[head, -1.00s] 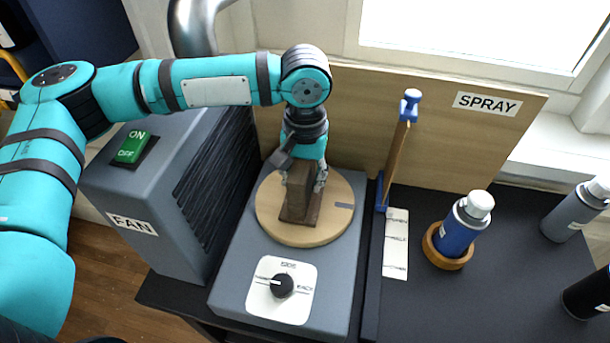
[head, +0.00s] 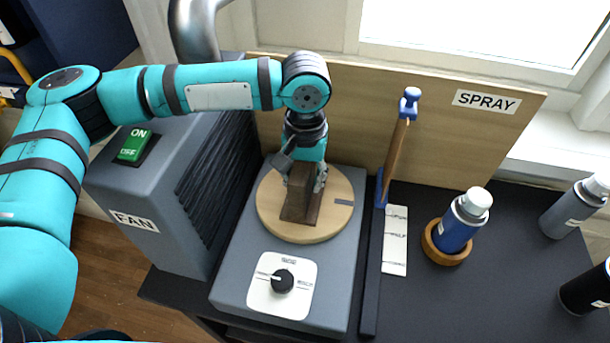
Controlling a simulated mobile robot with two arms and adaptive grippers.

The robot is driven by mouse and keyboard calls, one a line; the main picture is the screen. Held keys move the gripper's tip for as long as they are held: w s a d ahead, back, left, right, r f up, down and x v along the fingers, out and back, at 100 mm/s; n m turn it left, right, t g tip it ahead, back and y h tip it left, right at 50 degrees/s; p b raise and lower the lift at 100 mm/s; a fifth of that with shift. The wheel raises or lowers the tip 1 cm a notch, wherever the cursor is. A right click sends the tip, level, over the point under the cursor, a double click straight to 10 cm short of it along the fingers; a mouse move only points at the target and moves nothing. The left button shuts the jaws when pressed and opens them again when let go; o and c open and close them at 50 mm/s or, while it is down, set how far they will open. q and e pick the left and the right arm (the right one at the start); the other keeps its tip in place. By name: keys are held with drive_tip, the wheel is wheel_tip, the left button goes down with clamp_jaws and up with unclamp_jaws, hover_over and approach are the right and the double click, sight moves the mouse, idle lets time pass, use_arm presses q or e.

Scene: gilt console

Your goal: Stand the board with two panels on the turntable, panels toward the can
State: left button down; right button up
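The board (head: 299,204) is dark brown and stands upright on its foot on the round pale wooden turntable (head: 274,218). No panels can be made out on the sides I see; its top and far side are partly hidden by my gripper. My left gripper (head: 304,181) comes down from above with one finger on each side of the board and appears shut on it. The can (head: 458,228) is blue with a grey-white cap and stands in a wooden ring (head: 437,252) to the right. My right gripper is not in view.
The turntable sits on a grey box with a dial (head: 283,281). A grey fan housing (head: 150,205) stands close on the left. A blue-tipped wooden post (head: 396,155) and label strip (head: 395,240) lie between turntable and can. Grey (head: 574,208) and black (head: 588,291) cans stand far right.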

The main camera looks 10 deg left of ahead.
use_arm(q)
drive_tip(key=c, duration=0.9)
unclamp_jaws()
drive_tip(key=shift+r, duration=0.3)
wheel_tip(320, 180, up, 11)
drive_tip(key=shift+r, duration=0.2)
drive_tip(key=shift+r, duration=0.1)
